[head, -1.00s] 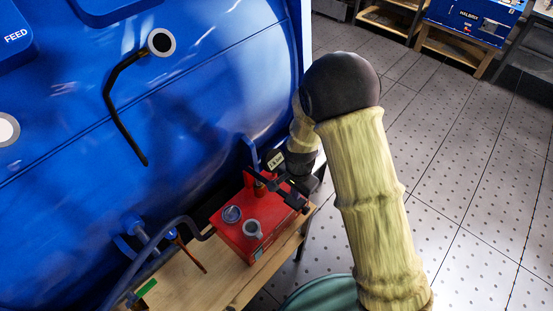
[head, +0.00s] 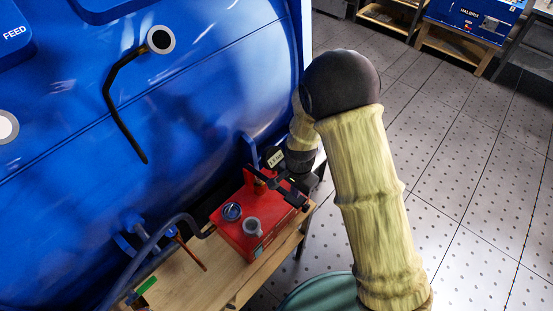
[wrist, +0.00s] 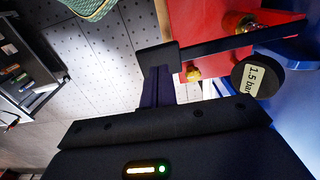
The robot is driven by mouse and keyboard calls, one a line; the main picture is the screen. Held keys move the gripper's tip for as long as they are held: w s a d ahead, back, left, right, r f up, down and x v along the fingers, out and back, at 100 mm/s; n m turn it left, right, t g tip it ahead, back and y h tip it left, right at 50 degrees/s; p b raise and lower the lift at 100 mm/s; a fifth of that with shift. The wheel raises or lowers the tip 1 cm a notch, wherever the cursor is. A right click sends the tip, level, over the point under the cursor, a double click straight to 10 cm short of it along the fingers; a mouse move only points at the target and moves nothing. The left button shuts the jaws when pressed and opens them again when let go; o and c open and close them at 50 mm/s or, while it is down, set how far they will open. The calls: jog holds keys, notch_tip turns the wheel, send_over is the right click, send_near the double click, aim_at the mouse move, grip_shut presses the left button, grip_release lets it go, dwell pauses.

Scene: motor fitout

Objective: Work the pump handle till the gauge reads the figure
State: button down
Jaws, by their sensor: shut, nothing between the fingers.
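The black pump handle (head: 280,188) runs over the pump toward the right. In the wrist view the handle bar (wrist: 235,42) ends in a black block, and my gripper (wrist: 160,74) is shut with its fingertips at that block. I cannot tell whether they touch it. A round black tag (wrist: 258,78) reads "1.5 bar"; it also shows in the head view (head: 275,158).
The blue tank (head: 210,80) fills the left, with a bent black pipe (head: 118,110) on it. A hose (head: 160,238) runs to the pump. A green round object (head: 320,292) is below my arm. Tiled floor (head: 470,150) lies open right.

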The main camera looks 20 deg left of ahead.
jog(key=shift+f+b, duration=2.4)
jog(key=shift+f, duration=1.4)
notch_tip(320, 180, up, 8)
jog(key=p, duration=0.6)
jog(key=shift+f, duration=0.15)
jog(key=shift+f, duration=0.1)
notch_tip(320, 180, down, 8)
jog(key=b, duration=0.6)
notch_tip(320, 180, up, 8)
jog(key=p, duration=0.6)
jog(key=shift+r, duration=0.2)
jog(key=shift+f, duration=0.1)
